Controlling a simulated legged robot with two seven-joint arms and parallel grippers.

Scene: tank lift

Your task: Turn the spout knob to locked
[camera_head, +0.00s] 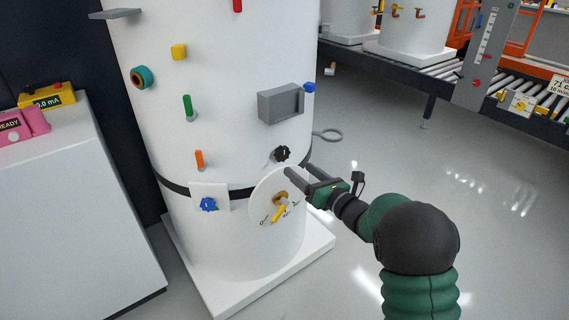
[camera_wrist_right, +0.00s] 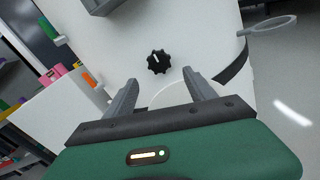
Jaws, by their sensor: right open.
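A black lobed knob (camera_head: 281,154) sits on the front of the white tank (camera_head: 235,110), above a round white dial plate (camera_head: 262,190). In the right wrist view the black knob (camera_wrist_right: 158,62) bears a short white mark pointing up and slightly left. The dial plate carries a yellow pointer lever (camera_head: 279,213) on a brass hub and small labels too small to read. I cannot tell for certain which is the spout knob. My right gripper (camera_head: 298,169) is open and empty, just below and right of the black knob, its fingers pointing toward the tank without holding it. My left gripper is not in view.
A grey box (camera_head: 281,104) juts out above the black knob, and a grey ring (camera_head: 327,135) sticks out at right. A white cabinet (camera_head: 75,210) stands left. Open floor lies at right before a roller conveyor (camera_head: 425,75).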

